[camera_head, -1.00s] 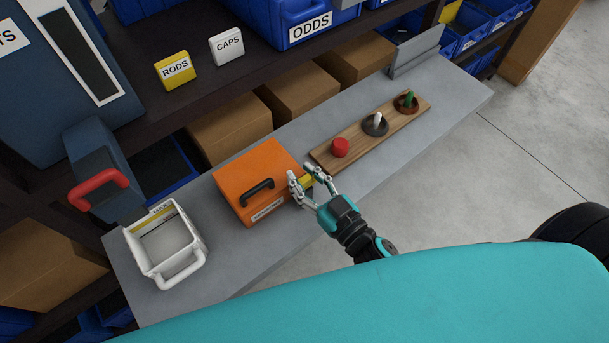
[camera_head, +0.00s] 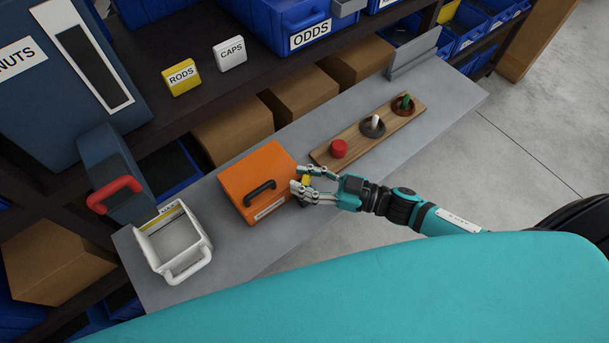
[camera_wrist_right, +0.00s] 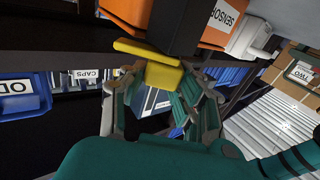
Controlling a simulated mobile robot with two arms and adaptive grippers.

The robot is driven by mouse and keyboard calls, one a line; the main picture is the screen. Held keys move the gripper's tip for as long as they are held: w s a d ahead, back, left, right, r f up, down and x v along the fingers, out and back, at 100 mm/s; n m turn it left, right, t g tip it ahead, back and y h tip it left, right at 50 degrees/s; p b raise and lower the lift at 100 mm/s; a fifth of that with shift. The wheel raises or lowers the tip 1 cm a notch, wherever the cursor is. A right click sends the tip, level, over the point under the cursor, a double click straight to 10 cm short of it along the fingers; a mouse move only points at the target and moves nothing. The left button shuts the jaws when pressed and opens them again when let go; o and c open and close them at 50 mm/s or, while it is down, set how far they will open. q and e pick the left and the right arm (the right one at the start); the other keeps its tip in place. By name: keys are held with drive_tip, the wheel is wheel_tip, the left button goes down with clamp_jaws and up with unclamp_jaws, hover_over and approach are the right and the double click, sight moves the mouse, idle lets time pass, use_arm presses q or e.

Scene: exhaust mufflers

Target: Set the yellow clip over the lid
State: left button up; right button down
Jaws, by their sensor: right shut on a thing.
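The orange box (camera_head: 258,178) stands on the grey bench, with a black handle (camera_head: 260,191) on its lid and a white label on its front. My right gripper (camera_head: 302,186) is at the box's right side, shut on the yellow clip (camera_head: 306,181). Fingers hide much of the clip in the head view. In the right wrist view the clip (camera_wrist_right: 152,66) is between the fingers, next to a dark block (camera_wrist_right: 176,25) and below the orange box (camera_wrist_right: 127,12). I cannot tell whether the clip touches the box. My left gripper is not in view.
A wooden board (camera_head: 354,144) with a red piece (camera_head: 338,148) and two round dark holders lies behind the gripper. A white bin (camera_head: 186,268) stands left of the box. Shelves with blue bins (camera_head: 288,24) and cardboard boxes line the back.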

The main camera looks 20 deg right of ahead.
sight(305, 180)
drive_tip(key=n+g+y+b, duration=0.1)
drive_tip(key=n+g, duration=0.1)
drive_tip(key=n+g+y+b, duration=0.1)
drive_tip(key=n+g, duration=0.1)
drive_tip(key=g, duration=0.1)
drive_tip(key=shift+w+d+f+y, duration=0.1)
drive_tip(key=shift+w+f+y, duration=0.1)
drive_tip(key=shift+y, duration=0.1)
drive_tip(key=n+g+b, duration=0.2)
drive_tip(key=g, duration=0.1)
drive_tip(key=n+g+b, duration=0.2)
drive_tip(key=g, duration=0.2)
drive_tip(key=shift+y+b, duration=0.3)
drive_tip(key=shift+b, duration=0.1)
drive_tip(key=shift+s+r+n+g+h+b, duration=0.1)
drive_tip(key=shift+n+g+h+b, duration=0.15)
drive_tip(key=shift+n+g+b, duration=0.7)
drive_tip(key=shift+s+r+n+g+h+b, duration=0.1)
drive_tip(key=shift+n+g+h+b, duration=0.3)
drive_tip(key=shift+g, duration=0.95)
drive_tip(key=shift+n, duration=0.25)
drive_tip(key=c, duration=0.9)
unclamp_jaws()
wheel_tip(305, 180, up, 10)
drive_tip(key=shift+r, duration=0.1)
